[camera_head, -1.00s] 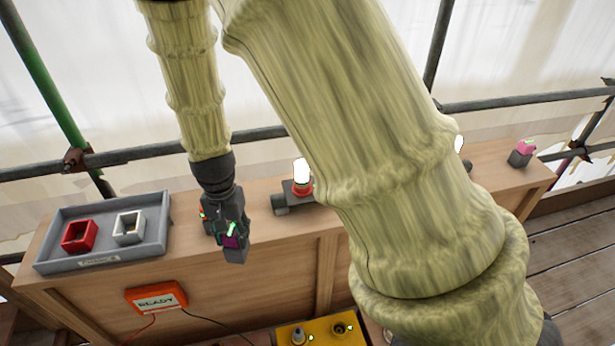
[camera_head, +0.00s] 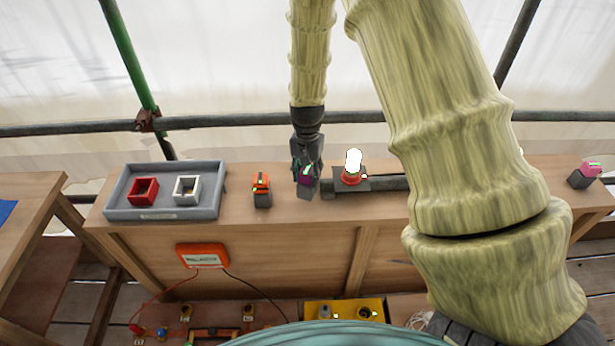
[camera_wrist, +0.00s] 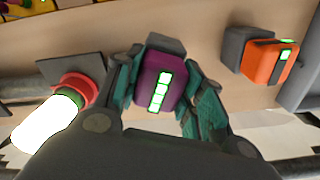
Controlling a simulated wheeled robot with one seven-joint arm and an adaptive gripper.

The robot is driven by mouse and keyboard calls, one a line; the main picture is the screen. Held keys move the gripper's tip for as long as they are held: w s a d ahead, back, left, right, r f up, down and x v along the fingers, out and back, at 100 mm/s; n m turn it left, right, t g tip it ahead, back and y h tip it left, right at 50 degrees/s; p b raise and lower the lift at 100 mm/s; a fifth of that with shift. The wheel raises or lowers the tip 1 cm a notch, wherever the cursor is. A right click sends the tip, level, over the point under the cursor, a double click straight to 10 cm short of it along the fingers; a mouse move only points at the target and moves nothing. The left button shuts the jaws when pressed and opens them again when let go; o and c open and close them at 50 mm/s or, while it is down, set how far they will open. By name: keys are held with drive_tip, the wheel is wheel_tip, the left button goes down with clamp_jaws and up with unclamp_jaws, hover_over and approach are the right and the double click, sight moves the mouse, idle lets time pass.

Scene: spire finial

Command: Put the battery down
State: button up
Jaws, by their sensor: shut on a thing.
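My gripper (camera_head: 306,172) is over the wooden bench, between the orange battery and the lamp with the red collar. It is shut on a purple battery (camera_wrist: 157,82) with a lit green strip and a grey end. The battery also shows in the head view (camera_head: 305,178), held upright with its grey end down. I cannot tell whether that end touches the bench top. In the wrist view both fingers (camera_wrist: 155,88) press against the battery's sides. The bench top (camera_head: 240,182) has bare wood around it.
An orange battery (camera_head: 261,186) stands left of my gripper. The glowing lamp (camera_head: 352,168) on a dark base is close on its right. A grey tray (camera_head: 165,213) with a red and a white square holder lies further left. A pink battery (camera_head: 590,171) stands far right.

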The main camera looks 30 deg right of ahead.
drive_tip(key=shift+f+p, duration=0.95)
drive_tip(key=shift+f, duration=0.75)
drive_tip(key=shift+f, duration=0.1)
drive_tip(key=o, duration=1.3)
drive_tip(key=shift+r+b, duration=2.15)
drive_tip(key=shift+r, duration=3.95)
